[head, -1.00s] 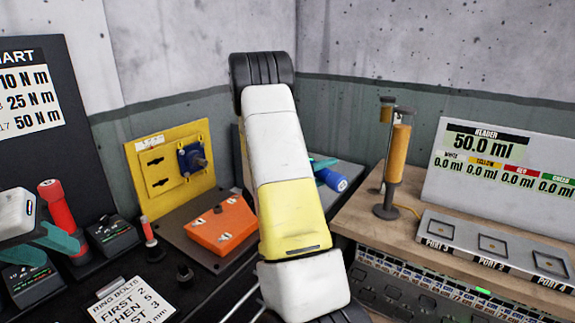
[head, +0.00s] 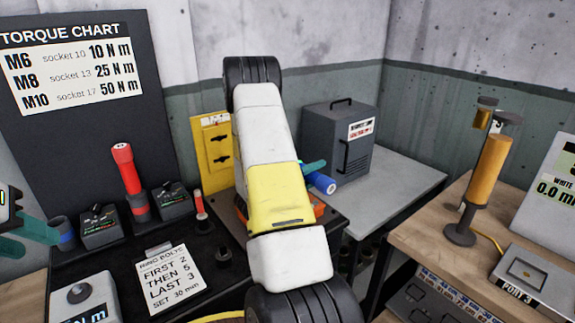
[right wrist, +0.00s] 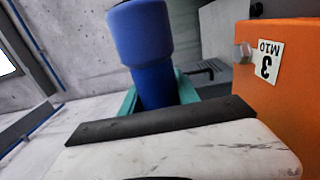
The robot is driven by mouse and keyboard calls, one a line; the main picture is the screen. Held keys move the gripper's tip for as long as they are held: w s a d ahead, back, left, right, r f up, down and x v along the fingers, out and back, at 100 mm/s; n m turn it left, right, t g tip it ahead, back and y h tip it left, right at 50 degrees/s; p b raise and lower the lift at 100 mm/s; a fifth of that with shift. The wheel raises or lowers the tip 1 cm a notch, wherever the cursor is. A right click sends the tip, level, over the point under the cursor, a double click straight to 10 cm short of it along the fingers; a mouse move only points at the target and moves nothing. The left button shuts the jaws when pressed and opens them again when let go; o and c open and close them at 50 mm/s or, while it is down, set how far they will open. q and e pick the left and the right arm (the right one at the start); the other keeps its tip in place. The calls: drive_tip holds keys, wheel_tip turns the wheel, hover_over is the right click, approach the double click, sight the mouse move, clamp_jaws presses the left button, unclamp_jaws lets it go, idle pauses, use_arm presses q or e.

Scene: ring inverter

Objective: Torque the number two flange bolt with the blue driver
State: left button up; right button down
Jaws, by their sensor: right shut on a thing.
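My right gripper (right wrist: 157,92) is shut on the blue driver (right wrist: 145,45), seen in the right wrist view. In the head view my right arm hides most of this gripper; a teal finger and the blue driver (head: 322,183) show just right of the arm. The orange flange block (right wrist: 285,95) stands beside the driver, apart from it in the picture, with a label reading "3 M10" and a pale bolt head (right wrist: 245,52). In the head view the arm covers most of the block. I cannot make out bolt two. My left gripper (head: 28,238) is open at the left edge.
A red driver (head: 127,168) stands upright in a holder. A holder with a blue band (head: 64,234) is left of it. A bolt-order card (head: 168,280), yellow panel (head: 215,150), grey cabinet (head: 340,140) and orange cylinder pump (head: 490,170) surround the arm. The grey bench (head: 400,180) has free room.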

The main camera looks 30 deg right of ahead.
drive_tip(key=shift+w, duration=0.2)
idle(0.3)
drive_tip(key=w, duration=0.6)
drive_tip(key=shift+a, duration=0.3)
drive_tip(key=shift+w+a+r, duration=0.1)
drive_tip(key=shift+w+a, duration=0.05)
drive_tip(key=shift+w, duration=1.2)
idle(2.2)
drive_tip(key=shift+s, duration=0.15)
drive_tip(key=shift+s+d, duration=0.15)
drive_tip(key=shift+s, duration=1.1)
drive_tip(key=shift+s+d, duration=0.1)
drive_tip(key=shift+s, duration=1.1)
drive_tip(key=shift+s, duration=0.15)
